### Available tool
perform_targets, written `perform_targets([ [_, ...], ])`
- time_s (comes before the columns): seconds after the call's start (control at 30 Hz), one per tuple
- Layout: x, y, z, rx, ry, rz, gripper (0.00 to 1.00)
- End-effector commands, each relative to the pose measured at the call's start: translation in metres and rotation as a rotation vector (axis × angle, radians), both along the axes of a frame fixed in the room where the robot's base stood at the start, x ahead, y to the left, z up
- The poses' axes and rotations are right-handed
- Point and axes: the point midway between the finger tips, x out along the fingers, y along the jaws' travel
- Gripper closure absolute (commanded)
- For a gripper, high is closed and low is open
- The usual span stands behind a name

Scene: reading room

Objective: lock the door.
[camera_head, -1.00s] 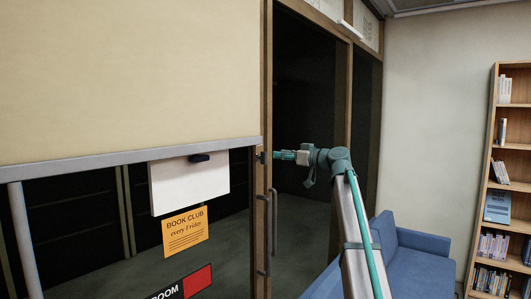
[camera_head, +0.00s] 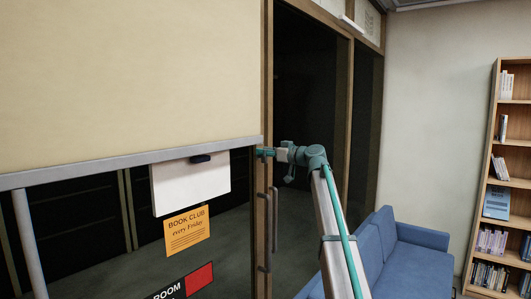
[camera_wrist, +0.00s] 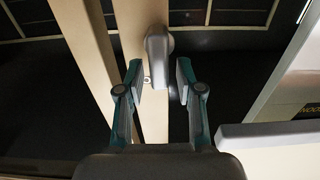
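The door has a pale wooden stile (camera_head: 267,90) beside dark glass, with long bar handles (camera_head: 275,220) low on it. In the wrist view a grey oblong lock turn (camera_wrist: 158,48) sits on the wooden stile, just beyond my fingertips. My gripper (camera_wrist: 159,80) is open, with one finger on each side of the line to the lock turn and nothing clearly held. In the head view my gripper (camera_head: 264,152) is at the stile, above the handles. The lock turn is hidden there, and I cannot tell whether the fingers touch it.
A large beige panel with a grey bottom bar (camera_head: 130,161) fills the upper left. A white sheet (camera_head: 190,182) and an orange book club notice (camera_head: 186,231) are left of the door edge. A blue sofa (camera_head: 420,262) and a bookshelf (camera_head: 494,190) stand at right.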

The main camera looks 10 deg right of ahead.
Motion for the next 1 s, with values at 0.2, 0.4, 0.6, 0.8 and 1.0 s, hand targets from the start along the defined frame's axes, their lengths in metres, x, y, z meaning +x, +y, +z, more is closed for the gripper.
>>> perform_targets([
  [0.2, -0.0002, -0.0002, 0.0002, 0.000, 0.000, 0.000, 1.00],
  [0.4, -0.0002, -0.0002, 0.0001, 0.001, 0.001, 0.000, 1.00],
  [0.6, 0.0005, -0.0010, -0.0007, 0.026, 0.025, 0.000, 1.00],
  [0.8, 0.0023, -0.0028, -0.0017, 0.097, 0.091, 0.000, 1.00],
  [1.0, 0.0051, -0.0056, -0.0033, 0.214, 0.202, 0.000, 1.00],
])
